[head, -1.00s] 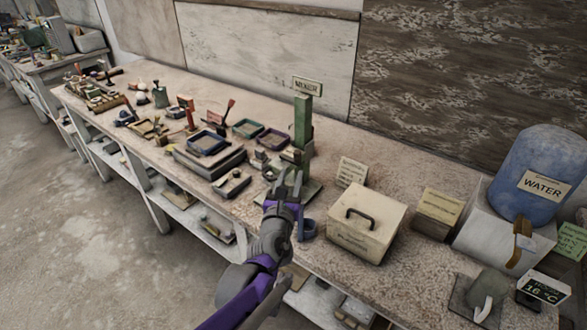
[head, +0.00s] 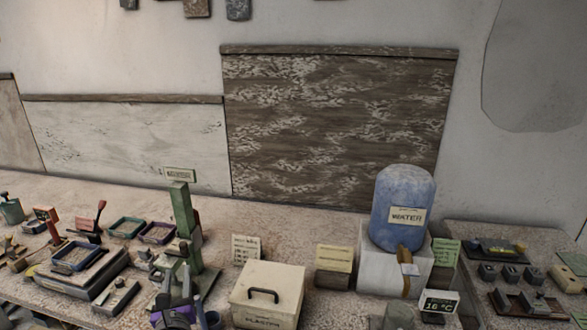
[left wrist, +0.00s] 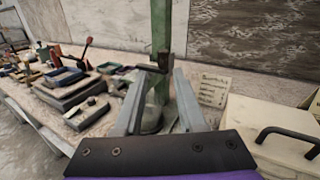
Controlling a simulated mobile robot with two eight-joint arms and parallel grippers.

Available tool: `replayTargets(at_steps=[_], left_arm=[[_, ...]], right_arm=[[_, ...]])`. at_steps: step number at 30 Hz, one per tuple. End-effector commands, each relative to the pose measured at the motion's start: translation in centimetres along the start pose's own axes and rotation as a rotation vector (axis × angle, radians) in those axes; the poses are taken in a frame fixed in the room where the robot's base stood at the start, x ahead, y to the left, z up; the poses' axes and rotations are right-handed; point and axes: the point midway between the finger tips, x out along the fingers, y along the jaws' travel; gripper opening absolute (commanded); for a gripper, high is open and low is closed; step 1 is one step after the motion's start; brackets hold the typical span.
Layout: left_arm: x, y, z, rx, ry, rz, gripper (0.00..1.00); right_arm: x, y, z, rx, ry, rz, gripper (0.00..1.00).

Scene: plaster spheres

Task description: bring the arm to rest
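My left gripper (head: 176,290) is at the bottom of the head view, in front of the green mixer stand (head: 184,215). In the left wrist view its two grey fingers (left wrist: 160,95) stand apart, with nothing clearly held between them. The green mixer stand (left wrist: 161,30) rises beyond the fingers, and a grey rounded part at its foot shows through the gap. I cannot tell how far the fingertips are from the stand. My right gripper is in neither view.
Right of the gripper stands a cream plaster box (head: 268,295) with a dark handle. Farther right are a card block (head: 334,266) and a blue water barrel (head: 405,205) on a pale block. Trays (head: 76,256) and tools crowd the bench on the left.

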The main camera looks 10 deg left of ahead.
Motion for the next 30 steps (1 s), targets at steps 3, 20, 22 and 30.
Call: replayTargets(at_steps=[3, 20, 22, 30], left_arm=[[-1.2, 0.7, 1.1, -0.226, -0.008, 0.053, 0.39], [-15.1, 3.5, -7.2, -1.855, 0.151, 0.806, 0.39], [-17.6, 2.3, -9.0, -2.013, 0.202, 0.949, 0.39], [-25.3, -3.1, -12.7, -2.358, 0.382, 1.414, 0.39]], right_arm=[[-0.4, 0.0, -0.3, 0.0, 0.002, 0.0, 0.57], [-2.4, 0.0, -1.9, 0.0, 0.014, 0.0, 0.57], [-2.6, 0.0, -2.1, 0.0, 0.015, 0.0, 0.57], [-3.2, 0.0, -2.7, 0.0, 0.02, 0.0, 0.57]])
